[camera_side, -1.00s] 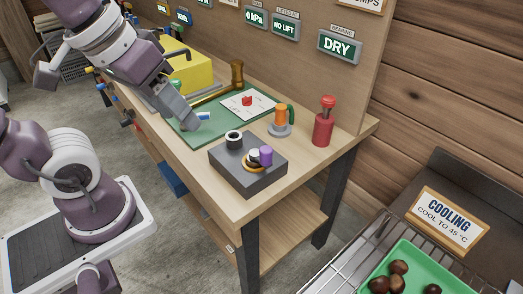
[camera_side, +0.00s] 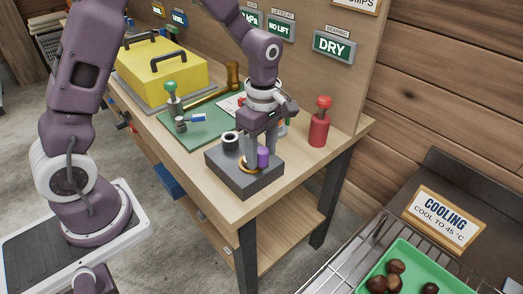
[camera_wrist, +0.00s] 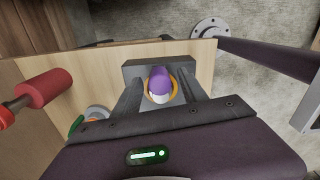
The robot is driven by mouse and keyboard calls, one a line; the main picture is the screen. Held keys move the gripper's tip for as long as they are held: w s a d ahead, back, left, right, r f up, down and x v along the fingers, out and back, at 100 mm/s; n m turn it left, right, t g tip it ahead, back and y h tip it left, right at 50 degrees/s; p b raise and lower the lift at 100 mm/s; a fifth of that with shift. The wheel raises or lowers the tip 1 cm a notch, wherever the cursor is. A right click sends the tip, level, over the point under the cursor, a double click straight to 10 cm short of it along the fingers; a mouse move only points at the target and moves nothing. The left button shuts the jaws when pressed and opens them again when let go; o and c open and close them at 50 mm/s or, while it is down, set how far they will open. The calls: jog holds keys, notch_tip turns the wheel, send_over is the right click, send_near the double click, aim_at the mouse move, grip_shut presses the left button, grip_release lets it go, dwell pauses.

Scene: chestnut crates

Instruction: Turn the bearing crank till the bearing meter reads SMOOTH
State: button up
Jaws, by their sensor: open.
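The dark grey block (camera_side: 243,177) sits near the front corner of the bench and carries the bearing crank, whose purple knob (camera_side: 263,158) stands above a yellow ring. My gripper (camera_side: 262,150) points down over the block, with its fingers by the knob. In the wrist view the purple knob (camera_wrist: 159,78) lies between the two open fingers of my gripper (camera_wrist: 160,88), with gaps on both sides. The bearing meter (camera_side: 334,46) on the back panel reads DRY. The crank arm under the knob is mostly hidden.
A red pump bottle (camera_side: 319,125) stands right of the block. A dark-rimmed white cup (camera_side: 230,138) is on the block beside my fingers. A green mat (camera_side: 205,135) with tools and a yellow box (camera_side: 165,75) lie to the left. A cooling rack with chestnuts is at lower right.

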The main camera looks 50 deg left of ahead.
jog(key=shift+f, duration=0.1)
jog(key=shift+c, duration=0.4)
grip_shut()
jog(key=shift+s, duration=0.1)
